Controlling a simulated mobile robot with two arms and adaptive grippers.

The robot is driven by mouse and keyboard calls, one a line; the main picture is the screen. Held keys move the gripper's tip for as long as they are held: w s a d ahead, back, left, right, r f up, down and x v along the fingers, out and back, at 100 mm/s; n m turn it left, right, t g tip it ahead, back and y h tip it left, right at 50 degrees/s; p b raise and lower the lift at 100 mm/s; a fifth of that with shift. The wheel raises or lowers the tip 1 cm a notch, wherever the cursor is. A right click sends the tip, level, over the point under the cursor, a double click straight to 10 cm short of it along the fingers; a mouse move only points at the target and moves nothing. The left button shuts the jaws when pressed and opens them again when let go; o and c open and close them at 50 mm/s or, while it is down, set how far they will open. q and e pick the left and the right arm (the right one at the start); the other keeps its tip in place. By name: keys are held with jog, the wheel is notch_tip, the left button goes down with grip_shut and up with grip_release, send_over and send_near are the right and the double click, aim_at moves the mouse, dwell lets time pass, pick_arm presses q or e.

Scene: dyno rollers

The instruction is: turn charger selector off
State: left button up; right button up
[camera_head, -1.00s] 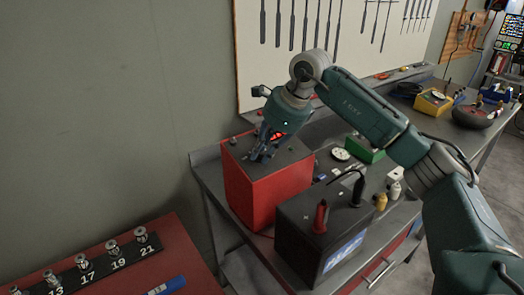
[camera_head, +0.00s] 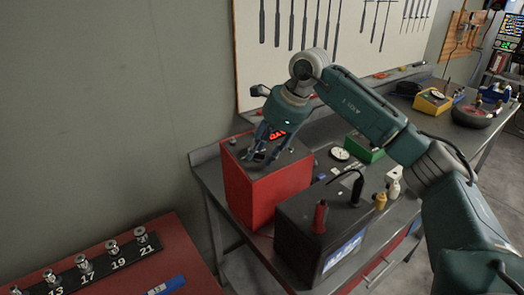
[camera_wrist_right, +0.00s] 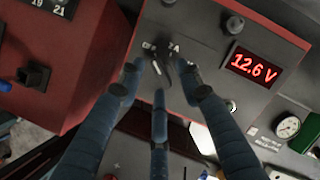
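The charger is a red box with a dark top (camera_head: 239,169), standing on the grey bench. In the right wrist view its top panel (camera_wrist_right: 205,62) carries a lit red display (camera_wrist_right: 252,67) reading 12.6 V. The dark selector knob (camera_wrist_right: 163,70) sits below small white labels, partly hidden by my fingers; its exact pointing direction is hard to tell. My right gripper (camera_head: 262,158) is over the charger top, and its three blue fingers (camera_wrist_right: 160,82) are spread around the near side of the knob. Contact cannot be told. My left gripper is not in view.
A black battery (camera_head: 296,247) with a red clamp (camera_head: 320,217) and a black clamp (camera_head: 357,190) stands close to the charger's right. A red socket tray (camera_head: 190,262) is at lower left. A green box (camera_head: 363,149) and a dial gauge (camera_head: 340,154) lie behind the battery.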

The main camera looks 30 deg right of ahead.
jog(key=shift+r, duration=0.1)
jog(key=v, duration=1.1)
jog(key=shift+s+r, duration=0.2)
jog(key=shift+r, duration=0.15)
jog(key=shift+d, duration=0.15)
